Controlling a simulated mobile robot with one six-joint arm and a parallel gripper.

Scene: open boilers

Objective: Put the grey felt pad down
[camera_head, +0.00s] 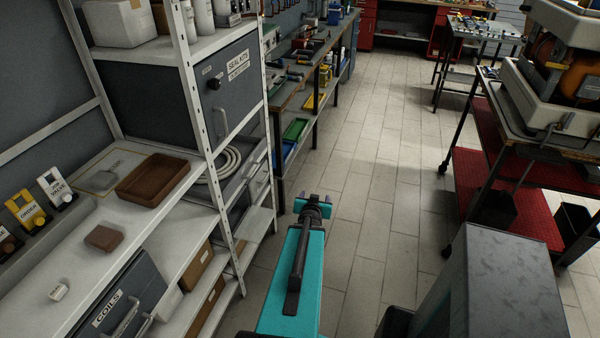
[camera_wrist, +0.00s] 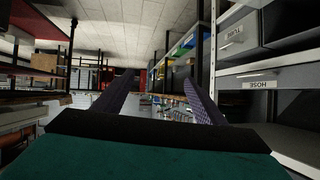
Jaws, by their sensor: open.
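A small flat grey pad (camera_head: 101,181), likely the felt pad, lies on the white shelf at the left, inside a thin yellow outline and left of a brown tray (camera_head: 156,180). It touches no part of my gripper. My gripper (camera_head: 314,199) is out over the floor aisle, well to the right of the shelf. In the wrist view my gripper (camera_wrist: 159,80) shows two dark fingers spread apart with nothing between them. I do not make out the pad in the wrist view.
A brown block (camera_head: 104,238) and a small white piece (camera_head: 59,292) lie on the same shelf. A shelf upright (camera_head: 205,130) stands between my gripper and the pad. A red-shelved cart (camera_head: 470,185) is at the right. The tiled aisle (camera_head: 375,150) is clear.

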